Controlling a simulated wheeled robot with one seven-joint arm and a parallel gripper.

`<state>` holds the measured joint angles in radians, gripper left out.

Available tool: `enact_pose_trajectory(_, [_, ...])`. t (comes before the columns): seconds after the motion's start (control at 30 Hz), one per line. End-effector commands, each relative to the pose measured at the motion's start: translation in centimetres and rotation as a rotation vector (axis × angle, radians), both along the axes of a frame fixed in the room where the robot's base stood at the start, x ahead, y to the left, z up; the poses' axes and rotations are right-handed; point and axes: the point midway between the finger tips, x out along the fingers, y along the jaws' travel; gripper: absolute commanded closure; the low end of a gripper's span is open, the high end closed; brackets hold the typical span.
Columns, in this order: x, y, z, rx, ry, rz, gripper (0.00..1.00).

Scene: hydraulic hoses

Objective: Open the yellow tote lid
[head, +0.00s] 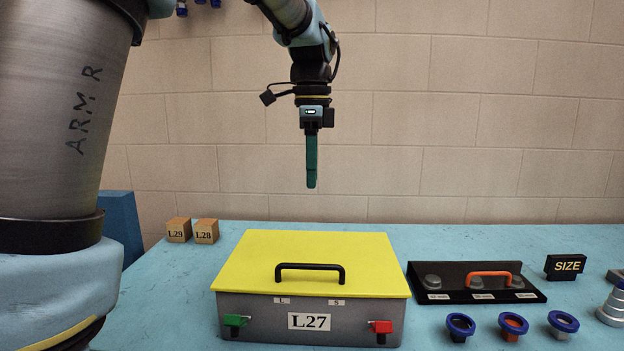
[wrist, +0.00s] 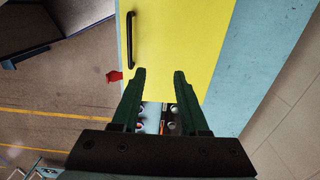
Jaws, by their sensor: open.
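The tote (head: 260,318) is a grey box labelled L27 on the blue table. Its yellow lid (head: 240,262) lies shut on top, with a black bar handle (head: 310,267) near the front edge. A green latch (head: 235,321) is at the front left and a red latch (head: 381,327) at the front right. My gripper (head: 311,186) hangs pointing down, well above the lid. In the wrist view its two fingers (wrist: 158,72) are apart with nothing held between them. The lid (wrist: 185,40) and handle (wrist: 130,40) also show there, with the red latch (wrist: 114,77) beside them.
Two wooden blocks, L29 (head: 178,231) and L28 (head: 206,231), stand behind the tote at left. At right are a black rack (head: 440,270) with an orange hose piece, several blue-ringed fittings (head: 513,324) and a SIZE sign (head: 565,265). A brick wall (head: 480,120) stands behind the table.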

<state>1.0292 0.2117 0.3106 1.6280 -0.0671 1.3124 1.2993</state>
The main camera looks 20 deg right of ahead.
Motion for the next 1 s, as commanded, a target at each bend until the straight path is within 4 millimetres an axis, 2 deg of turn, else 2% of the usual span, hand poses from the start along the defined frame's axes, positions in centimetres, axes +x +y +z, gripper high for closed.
enact_pose_trajectory(0.3, [0.1,0.0,6.1,-0.003,-0.003,0.001,0.56])
enact_pose_trajectory(0.5, [0.0,0.0,8.6,-0.001,-0.002,0.000,0.56])
enact_pose_trajectory(0.87, [0.0,0.0,9.3,0.001,0.000,0.000,0.56])
enact_pose_trajectory(1.0, [-0.1,0.2,8.3,0.001,-0.020,-0.036,0.71])
